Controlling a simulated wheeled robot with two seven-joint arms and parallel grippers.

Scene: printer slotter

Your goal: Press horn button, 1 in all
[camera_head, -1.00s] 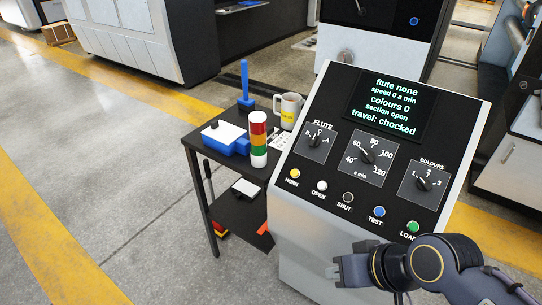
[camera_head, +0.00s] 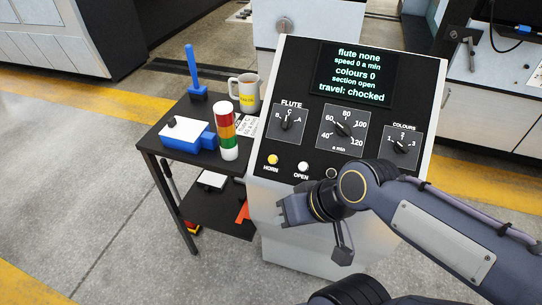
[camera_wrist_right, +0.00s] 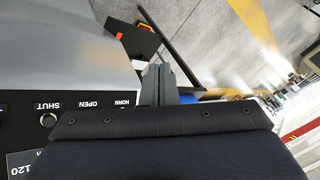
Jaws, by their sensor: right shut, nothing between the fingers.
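The horn button (camera_head: 272,159) is a small yellow button at the left end of the lower row on the sloped black control panel (camera_head: 355,166), above the label HORN. In the head view my right gripper (camera_head: 281,210) is shut and empty, just below the HORN label in the picture and in front of the console's lower front. I cannot tell the exact gap to the panel. In the right wrist view the shut fingers (camera_wrist_right: 158,84) show beside the HORN label; the horn button itself is hidden there. My left gripper is not in view.
The white open button (camera_head: 303,166) is right of the horn button; my right arm covers buttons further right. A black cart (camera_head: 162,152) at the left carries a signal tower (camera_head: 227,132), a mug (camera_head: 245,92) and a blue-and-white item (camera_head: 188,134). The floor at front left is clear.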

